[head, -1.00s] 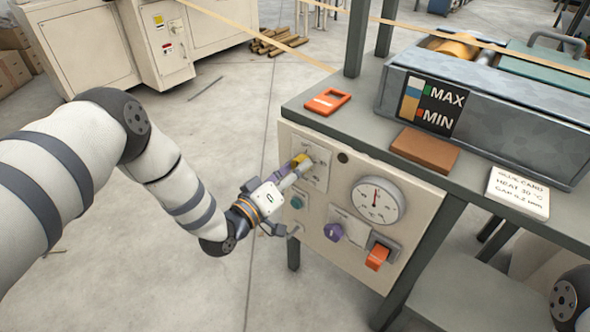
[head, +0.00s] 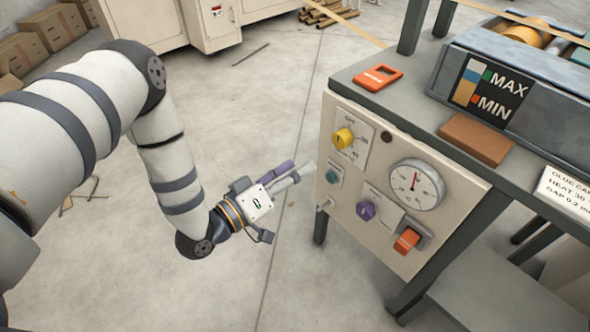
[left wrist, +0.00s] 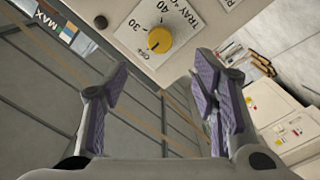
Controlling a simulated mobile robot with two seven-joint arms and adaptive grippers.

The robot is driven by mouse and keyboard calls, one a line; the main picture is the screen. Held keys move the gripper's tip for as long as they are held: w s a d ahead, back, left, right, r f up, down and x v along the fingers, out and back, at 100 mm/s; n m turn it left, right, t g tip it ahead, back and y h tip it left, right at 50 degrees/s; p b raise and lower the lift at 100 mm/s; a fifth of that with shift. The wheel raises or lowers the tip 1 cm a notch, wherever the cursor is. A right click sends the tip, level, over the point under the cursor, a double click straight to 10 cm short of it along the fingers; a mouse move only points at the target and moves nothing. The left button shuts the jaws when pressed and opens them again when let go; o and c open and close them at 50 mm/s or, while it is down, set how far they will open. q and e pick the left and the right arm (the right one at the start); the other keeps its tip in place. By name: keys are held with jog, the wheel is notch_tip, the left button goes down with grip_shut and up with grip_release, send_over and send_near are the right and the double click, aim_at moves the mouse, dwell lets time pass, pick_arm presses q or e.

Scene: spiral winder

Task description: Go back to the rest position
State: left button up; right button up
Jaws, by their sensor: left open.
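My left gripper (head: 292,176) is open and empty, just left of the control panel (head: 334,113) and apart from it. In the left wrist view its two purple-padded fingers (left wrist: 158,88) stand wide apart with nothing between them. The yellow knob (head: 343,138) sits on the panel's upper left; it also shows ahead of the fingers in the left wrist view (left wrist: 159,40), its pointer near OFF. My right gripper is not in view.
The panel also carries a purple knob (head: 365,210), a dial gauge (head: 416,185), an orange switch (head: 407,240) and a green button (head: 332,177). An orange tag (head: 377,77) and a brown block (head: 475,139) lie on the bench (head: 420,103). Open floor (head: 270,90) lies left of the panel.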

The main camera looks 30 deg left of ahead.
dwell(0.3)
pick_arm(q)
jog(key=s+d+f+m+g+y+p, duration=0.1)
jog(key=s+d+f+g+p, duration=0.15)
jog(key=s+f+g, duration=0.35)
jog(key=s+d+f+m+g+y+p, duration=0.1)
jog(key=s+f+g+p, duration=0.15)
jog(key=s, duration=0.55)
jog(key=s+a+r+m+g+y+p, duration=0.1)
jog(key=s+g, duration=0.4)
jog(key=s, duration=0.8)
jog(key=s+a+r+m+g+y+p, duration=0.1)
jog(key=s+a+r+g+y+p, duration=0.2)
jog(key=s, duration=1.1)
jog(key=g, duration=0.3)
jog(key=shift+a+r+m, duration=0.35)
jog(key=shift+a+m, duration=0.05)
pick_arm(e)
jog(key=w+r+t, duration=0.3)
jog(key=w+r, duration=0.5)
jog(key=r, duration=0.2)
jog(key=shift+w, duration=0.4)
